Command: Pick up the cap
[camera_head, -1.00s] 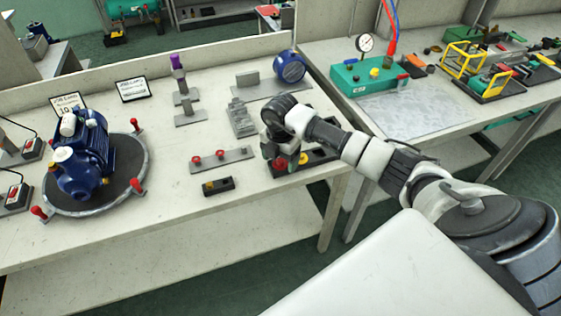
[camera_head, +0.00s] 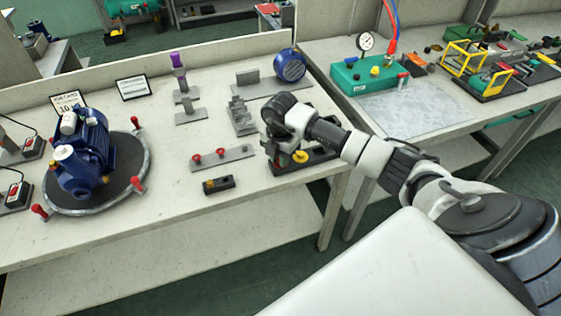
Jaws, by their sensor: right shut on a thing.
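My right gripper (camera_head: 274,151) reaches in from the right, pointing down over the dark cap holder (camera_head: 318,163) at the front right of the bench. It is shut on a cap, mostly hidden by the fingers and wrist, so its colour and height above the holder are hard to tell. A yellow cap (camera_head: 301,156) sits in the holder just right of the fingers. My left gripper is not in view.
A grey strip with red knobs (camera_head: 222,158) and a small black block (camera_head: 218,185) lie left of the gripper. A stepped grey block (camera_head: 241,118) stands behind. The blue pump (camera_head: 84,155) sits on a round turntable at left. The bench's front middle is clear.

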